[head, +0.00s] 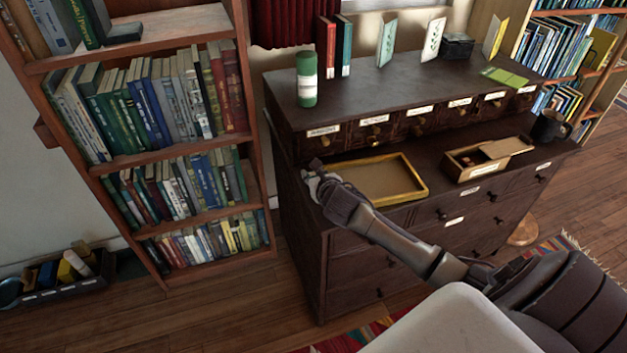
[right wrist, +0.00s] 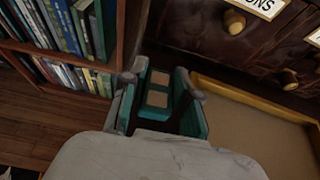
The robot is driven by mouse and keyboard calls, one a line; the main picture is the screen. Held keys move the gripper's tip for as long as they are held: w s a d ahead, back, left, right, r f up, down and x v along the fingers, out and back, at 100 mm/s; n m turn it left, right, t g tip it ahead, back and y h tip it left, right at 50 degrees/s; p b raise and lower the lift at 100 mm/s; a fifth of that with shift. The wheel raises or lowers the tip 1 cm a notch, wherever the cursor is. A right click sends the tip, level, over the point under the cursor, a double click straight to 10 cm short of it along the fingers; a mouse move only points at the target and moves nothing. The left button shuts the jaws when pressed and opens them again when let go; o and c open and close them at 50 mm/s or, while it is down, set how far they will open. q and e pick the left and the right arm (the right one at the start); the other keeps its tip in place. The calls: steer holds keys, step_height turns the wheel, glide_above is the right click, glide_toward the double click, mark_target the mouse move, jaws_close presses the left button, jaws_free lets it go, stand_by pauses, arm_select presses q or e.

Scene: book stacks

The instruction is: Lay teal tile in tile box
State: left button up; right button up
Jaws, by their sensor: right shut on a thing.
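My right gripper (head: 314,181) is at the front left corner of the dark cabinet's ledge, left of the yellow-rimmed tray. In the right wrist view the right gripper (right wrist: 165,88) is shut on a teal piece (right wrist: 159,79) with tan patches, which I take for the teal tile. Its full shape is partly hidden by the fingers. A small wooden box (head: 462,172) with a white label, likely the tile box, stands on the ledge to the right. Its lid (head: 507,147) lies partly across it, and something reddish shows inside. My left gripper is out of view.
The yellow-rimmed tray (head: 421,186) lies between my right gripper and the wooden box; its visible floor is bare. A dark mug (head: 550,127) stands right of the box. Labelled drawers (head: 418,121) rise behind the ledge. A bookshelf (head: 262,190) stands close on the left.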

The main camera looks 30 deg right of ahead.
steer(key=shift+f, duration=0.75)
steer(key=shift+f, duration=0.1)
steer(key=o, duration=0.6)
steer(key=shift+c, duration=0.2)
